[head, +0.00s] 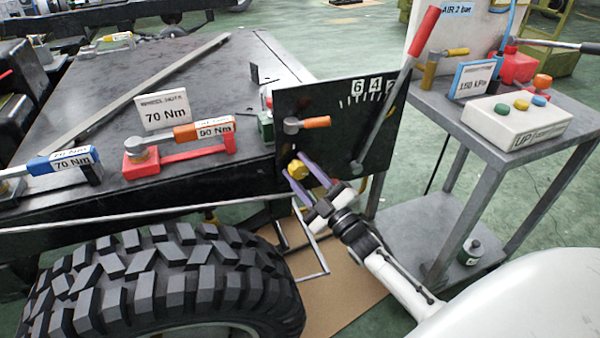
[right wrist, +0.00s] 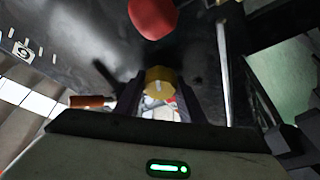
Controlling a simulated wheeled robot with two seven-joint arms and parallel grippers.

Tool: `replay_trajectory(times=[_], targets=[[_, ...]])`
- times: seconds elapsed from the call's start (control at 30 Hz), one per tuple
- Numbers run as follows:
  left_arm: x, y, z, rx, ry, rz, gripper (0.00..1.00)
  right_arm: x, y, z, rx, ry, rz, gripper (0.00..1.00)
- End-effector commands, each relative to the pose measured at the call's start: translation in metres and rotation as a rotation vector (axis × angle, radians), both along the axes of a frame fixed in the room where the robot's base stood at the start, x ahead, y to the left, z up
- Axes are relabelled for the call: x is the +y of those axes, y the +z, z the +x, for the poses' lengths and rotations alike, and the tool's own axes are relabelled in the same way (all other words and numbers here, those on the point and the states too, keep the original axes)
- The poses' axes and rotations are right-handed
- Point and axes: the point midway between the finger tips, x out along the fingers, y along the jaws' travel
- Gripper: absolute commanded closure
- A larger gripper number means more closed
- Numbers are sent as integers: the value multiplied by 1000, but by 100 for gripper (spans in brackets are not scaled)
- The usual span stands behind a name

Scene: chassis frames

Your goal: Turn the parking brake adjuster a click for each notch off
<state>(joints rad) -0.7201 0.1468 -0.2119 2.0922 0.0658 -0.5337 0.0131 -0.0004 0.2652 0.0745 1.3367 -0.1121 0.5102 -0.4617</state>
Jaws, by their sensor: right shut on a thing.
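The yellow adjuster knob (head: 298,170) is low on the left of the upright black panel (head: 345,118). My right gripper (head: 294,165) reaches it from the lower right, its purple fingers shut around the knob. In the right wrist view the yellow knob (right wrist: 159,80) sits between the fingertips, with a pale mark on its face. The parking brake lever, with its red grip (head: 425,30), leans up to the right across the panel. White tick marks and number plates, "6", "4" and one partly hidden by the lever, run along the panel's top. My left gripper is out of view.
An orange-handled tool (head: 308,123) sticks out on the panel just above the knob. A large tyre (head: 160,290) stands at the lower left. A grey cart (head: 430,105) at the right holds a button box (head: 517,122). Torque tools lie on the dark bench (head: 215,85).

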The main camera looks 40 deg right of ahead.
Motion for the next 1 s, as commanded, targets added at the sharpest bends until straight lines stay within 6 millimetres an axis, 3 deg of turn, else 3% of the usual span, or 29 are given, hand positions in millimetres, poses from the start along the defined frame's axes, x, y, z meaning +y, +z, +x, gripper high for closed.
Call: replay_trajectory(times=[0.53,0.57,0.67,1.0], targets=[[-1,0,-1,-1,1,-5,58,-1,0,0,-5,-1,27,86],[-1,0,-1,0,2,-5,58,-1,0,0,-5,-1,27,62],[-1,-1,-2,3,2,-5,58,-1,0,0,-5,-1,26,45],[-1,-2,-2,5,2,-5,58,0,-1,-3,-4,-1,25,45]])
